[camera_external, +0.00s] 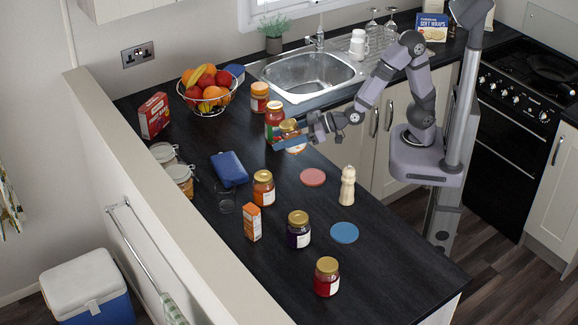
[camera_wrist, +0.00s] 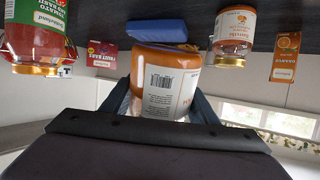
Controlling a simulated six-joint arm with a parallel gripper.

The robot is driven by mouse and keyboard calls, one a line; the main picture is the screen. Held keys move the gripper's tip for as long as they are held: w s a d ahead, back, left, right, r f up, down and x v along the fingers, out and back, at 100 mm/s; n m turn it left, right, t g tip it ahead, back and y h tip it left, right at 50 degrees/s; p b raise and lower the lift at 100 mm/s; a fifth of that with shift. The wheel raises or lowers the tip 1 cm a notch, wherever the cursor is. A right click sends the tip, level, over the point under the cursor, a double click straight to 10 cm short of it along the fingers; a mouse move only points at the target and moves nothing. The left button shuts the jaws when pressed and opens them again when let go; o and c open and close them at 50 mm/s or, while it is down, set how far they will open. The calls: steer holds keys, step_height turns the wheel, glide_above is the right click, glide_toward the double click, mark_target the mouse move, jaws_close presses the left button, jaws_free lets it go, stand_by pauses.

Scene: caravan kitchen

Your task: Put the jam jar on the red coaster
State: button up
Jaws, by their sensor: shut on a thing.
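My gripper (camera_external: 290,139) is at the far right part of the dark counter, shut on a jar with orange contents, a gold lid and a white label (camera_external: 292,128). In the wrist view the jar (camera_wrist: 165,80) sits between the fingers with a barcode facing the camera; its lid is hidden. I cannot tell whether its base touches the counter. The red coaster (camera_external: 312,177) lies flat and empty, nearer the front than my gripper. A dark purple jar (camera_external: 298,231) and a red jar (camera_external: 327,278) stand further forward.
A tall red sauce jar (camera_external: 272,120) stands close beside the held jar. Another orange jar (camera_external: 263,190), an orange carton (camera_external: 252,222) and a blue case (camera_external: 229,168) are to the left. A pepper mill (camera_external: 347,186) and blue coaster (camera_external: 344,233) are near the red coaster.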

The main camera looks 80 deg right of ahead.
steer(key=w+d+p, duration=0.1)
steer(key=r+n+g+y+p, duration=0.1)
steer(key=n+g+y+p, duration=0.2)
steer(key=n+y+p, duration=0.65)
glide_above(306, 180)
steer(key=b, duration=0.3)
steer(key=m+y, duration=0.1)
steer(key=y, duration=0.1)
steer(key=shift+h, duration=0.25)
steer(key=shift+a+f+p, duration=0.1)
steer(key=shift+f+p, duration=0.25)
steer(key=shift+f, duration=2.6)
steer(key=shift+f+p, duration=0.35)
steer(key=shift+f, duration=1.55)
